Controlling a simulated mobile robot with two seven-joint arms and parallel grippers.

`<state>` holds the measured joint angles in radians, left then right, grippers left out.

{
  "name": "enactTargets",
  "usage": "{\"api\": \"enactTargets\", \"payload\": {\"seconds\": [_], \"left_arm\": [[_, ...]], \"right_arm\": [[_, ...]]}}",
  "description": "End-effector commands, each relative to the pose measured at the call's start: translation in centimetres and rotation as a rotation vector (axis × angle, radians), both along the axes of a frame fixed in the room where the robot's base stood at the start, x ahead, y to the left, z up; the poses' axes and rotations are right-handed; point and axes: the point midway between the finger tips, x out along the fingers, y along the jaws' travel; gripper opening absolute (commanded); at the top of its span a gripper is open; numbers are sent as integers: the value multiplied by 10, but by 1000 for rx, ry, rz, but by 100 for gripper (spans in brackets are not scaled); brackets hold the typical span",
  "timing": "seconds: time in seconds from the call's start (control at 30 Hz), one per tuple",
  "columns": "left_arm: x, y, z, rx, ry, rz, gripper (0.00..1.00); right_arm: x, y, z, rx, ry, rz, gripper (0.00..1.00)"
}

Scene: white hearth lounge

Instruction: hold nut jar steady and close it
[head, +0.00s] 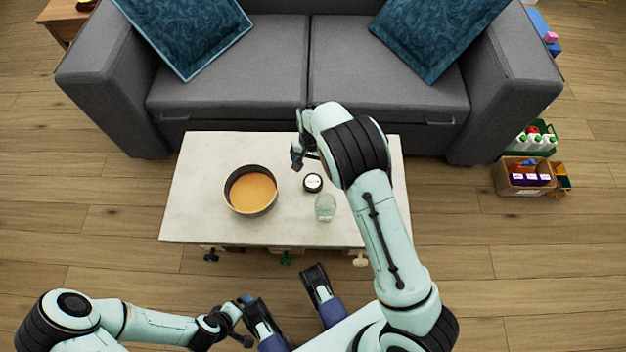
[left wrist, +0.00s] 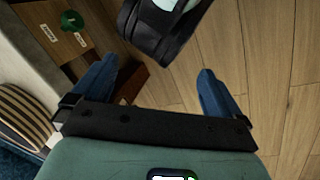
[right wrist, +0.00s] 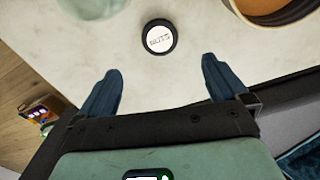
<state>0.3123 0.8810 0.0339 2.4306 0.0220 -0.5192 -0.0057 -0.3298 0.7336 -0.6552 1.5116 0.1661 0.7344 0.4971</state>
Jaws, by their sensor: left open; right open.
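The nut jar (head: 325,207) is a clear, pale green glass jar on the white table; it also shows partly at the top of the right wrist view (right wrist: 97,6). Its black lid (head: 313,183) with a white label lies apart from it on the tabletop, and shows in the right wrist view (right wrist: 159,37) reading "NUTS". My right gripper (head: 299,157) is open and empty over the table, behind the lid; its blue fingers (right wrist: 157,82) are spread on the lid's near side. My left gripper (left wrist: 150,85) is open and empty, low in front of the table, away from the jar.
A grey sofa (head: 260,60) with blue cushions is behind. Crates of bottles and boxes (head: 527,177) sit on the floor at right. The table's left end is clear.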

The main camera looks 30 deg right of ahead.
Motion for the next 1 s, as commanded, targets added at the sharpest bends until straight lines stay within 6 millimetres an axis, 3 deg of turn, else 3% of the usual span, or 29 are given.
{"api": "enactTargets", "payload": {"seconds": [0.17, 0.5, 1.0], "left_arm": [[4, 2, -4, 5, -9, 4, 100], [30, 15, -23, 39, -79, 32, 100], [35, 17, -25, 44, -92, 37, 100]], "right_arm": [[0, 0, -12, -1, 2, 0, 100], [-1, -1, -74, 0, 3, 0, 100], [0, 0, -83, 0, 0, 0, 100]]}}
